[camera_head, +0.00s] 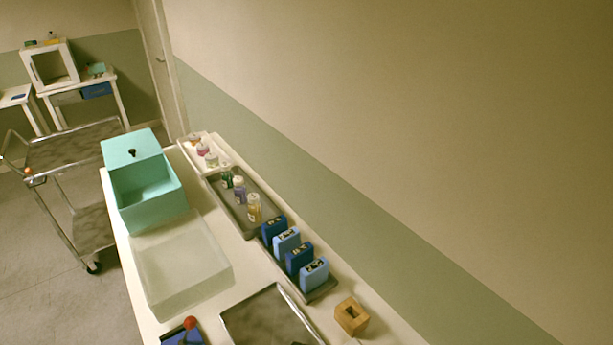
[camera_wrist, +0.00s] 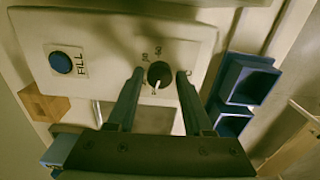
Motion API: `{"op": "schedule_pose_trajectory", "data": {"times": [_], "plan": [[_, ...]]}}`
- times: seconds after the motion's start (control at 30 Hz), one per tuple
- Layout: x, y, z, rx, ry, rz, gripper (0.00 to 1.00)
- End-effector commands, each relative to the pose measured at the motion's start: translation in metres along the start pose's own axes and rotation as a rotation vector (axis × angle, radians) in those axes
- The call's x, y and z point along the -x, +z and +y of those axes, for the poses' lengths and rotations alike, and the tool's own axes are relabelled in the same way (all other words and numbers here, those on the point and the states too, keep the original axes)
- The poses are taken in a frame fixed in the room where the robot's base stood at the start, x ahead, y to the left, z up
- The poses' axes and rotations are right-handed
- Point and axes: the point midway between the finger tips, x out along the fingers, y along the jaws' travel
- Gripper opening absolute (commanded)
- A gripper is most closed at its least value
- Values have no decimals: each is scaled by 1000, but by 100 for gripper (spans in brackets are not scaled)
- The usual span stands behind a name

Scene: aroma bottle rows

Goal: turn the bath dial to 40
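In the wrist view, the round black dial (camera_wrist: 159,75) sits on a pale panel (camera_wrist: 110,35). A white pointer mark on the dial points down the picture, towards my gripper's base. Small printed numbers sit above the dial; they are too small to read surely, and another mark at the right is partly hidden by a fingertip. My gripper (camera_wrist: 160,72) is open, with one finger on each side of the dial. I cannot tell whether either finger touches it. My gripper does not show in the head view, and I cannot make out the dial there.
A blue button (camera_wrist: 61,62) labelled FILL is left of the dial. A wooden block (camera_wrist: 45,104) and blue open boxes (camera_wrist: 246,82) lie around the panel. The head view shows a teal box (camera_head: 150,205), a pale bin (camera_head: 183,265), a bottle tray (camera_head: 236,213) and blue packs (camera_head: 287,243).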

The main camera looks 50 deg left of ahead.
Motion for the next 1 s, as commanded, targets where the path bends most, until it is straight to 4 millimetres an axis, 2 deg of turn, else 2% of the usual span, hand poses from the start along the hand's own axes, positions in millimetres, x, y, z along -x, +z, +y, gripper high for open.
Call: {"op": "schedule_pose_trajectory", "data": {"times": [0.03,0.27,0.67,1.0], "plan": [[0,0,0,0,0,0,40],[0,0,0,0,0,0,0],[1,0,0,-43,0,0,0],[3,0,1,-271,0,0,0]]}}
